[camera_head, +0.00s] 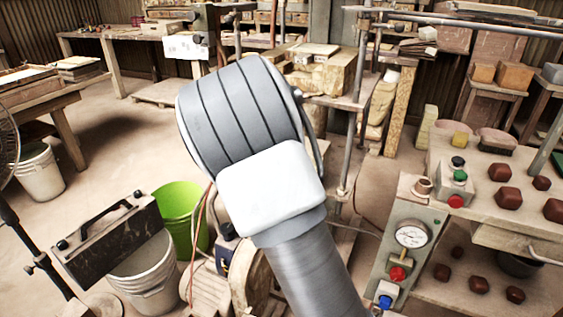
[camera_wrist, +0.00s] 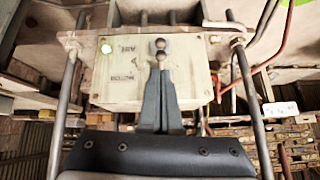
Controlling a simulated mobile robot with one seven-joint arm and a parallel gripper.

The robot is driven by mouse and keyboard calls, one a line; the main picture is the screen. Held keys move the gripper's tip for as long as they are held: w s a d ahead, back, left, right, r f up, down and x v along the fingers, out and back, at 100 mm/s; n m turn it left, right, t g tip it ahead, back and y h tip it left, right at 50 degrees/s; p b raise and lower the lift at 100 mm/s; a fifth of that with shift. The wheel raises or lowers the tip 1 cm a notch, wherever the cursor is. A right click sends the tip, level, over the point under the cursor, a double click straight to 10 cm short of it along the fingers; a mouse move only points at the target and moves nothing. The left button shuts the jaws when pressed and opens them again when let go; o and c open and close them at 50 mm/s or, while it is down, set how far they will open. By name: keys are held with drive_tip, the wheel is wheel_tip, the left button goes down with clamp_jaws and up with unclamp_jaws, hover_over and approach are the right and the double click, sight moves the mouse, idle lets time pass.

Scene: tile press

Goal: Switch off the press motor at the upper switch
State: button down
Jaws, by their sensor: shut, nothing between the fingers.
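In the wrist view, a cream switch box (camera_wrist: 115,92) fills the middle, with lettering that looks upside down and hard to read. In the head view my arm hides the gripper and this box.
Metal rods (camera_wrist: 68,100) flank the box in the wrist view. In the head view, a panel with a gauge (camera_head: 411,235) and a red button (camera_head: 397,273) stands at lower right. A green bucket (camera_head: 182,212) and a white bucket (camera_head: 143,272) stand at lower left.

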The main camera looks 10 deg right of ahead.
drive_tip(key=shift+w+d+r, duration=0.1)
drive_tip(key=shift+w+d+r+p, duration=0.2)
drive_tip(key=shift+w+d+p, duration=0.15)
drive_tip(key=shift+w, duration=0.15)
drive_tip(key=shift+s+a+r, duration=0.1)
drive_tip(key=shift+s+r, duration=0.05)
